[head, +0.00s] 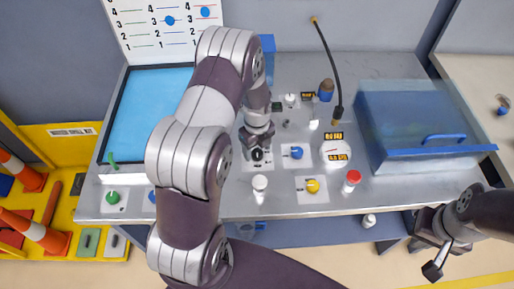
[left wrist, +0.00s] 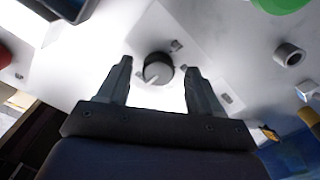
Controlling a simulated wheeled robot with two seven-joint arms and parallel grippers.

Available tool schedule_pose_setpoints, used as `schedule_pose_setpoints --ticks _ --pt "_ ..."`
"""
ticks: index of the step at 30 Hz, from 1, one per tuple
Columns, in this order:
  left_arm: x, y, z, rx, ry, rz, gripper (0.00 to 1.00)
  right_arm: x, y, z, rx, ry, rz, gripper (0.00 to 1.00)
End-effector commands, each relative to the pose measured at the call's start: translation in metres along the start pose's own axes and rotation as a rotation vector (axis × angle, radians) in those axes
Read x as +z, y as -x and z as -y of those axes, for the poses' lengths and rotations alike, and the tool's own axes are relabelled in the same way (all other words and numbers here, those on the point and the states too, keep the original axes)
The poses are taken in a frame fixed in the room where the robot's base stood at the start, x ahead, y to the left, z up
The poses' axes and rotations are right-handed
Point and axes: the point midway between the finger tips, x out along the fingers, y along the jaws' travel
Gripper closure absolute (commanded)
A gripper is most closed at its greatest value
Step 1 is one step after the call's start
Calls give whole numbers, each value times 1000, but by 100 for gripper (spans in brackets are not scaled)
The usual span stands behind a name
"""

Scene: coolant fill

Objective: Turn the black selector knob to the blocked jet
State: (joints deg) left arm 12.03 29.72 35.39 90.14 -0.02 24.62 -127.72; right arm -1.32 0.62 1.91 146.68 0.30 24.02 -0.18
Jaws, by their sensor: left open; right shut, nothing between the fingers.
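The black selector knob (head: 257,155) sits on a pale plate on the grey bench, below my left gripper (head: 257,146) in the head view. In the left wrist view the knob (left wrist: 157,68) is round and dark, with a light pointer line running toward its lower left. My left gripper's fingers (left wrist: 158,67) are open, one on each side of the knob, with a gap on both sides. I cannot tell which jet the pointer faces. My right gripper (head: 432,268) is shut and empty, in front of the bench at the lower right.
A white cylinder (head: 260,183) and a red-capped bottle (head: 351,181) stand near the front edge.

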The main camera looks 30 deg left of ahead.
Motion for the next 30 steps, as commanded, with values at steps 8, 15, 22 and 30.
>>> schedule_pose_setpoints --ticks 8,15,22,30 --pt "1 68 1 -8 0 6 35 2 -14 0 0 0 0 100" --pt "0 113 1 -4 0 3 35 2 -19 0 0 0 0 100" --pt "0 121 0 -2 0 2 35 2 -18 0 0 0 0 100" --pt "0 121 0 -3 0 2 35 2 -18 0 0 0 0 100"
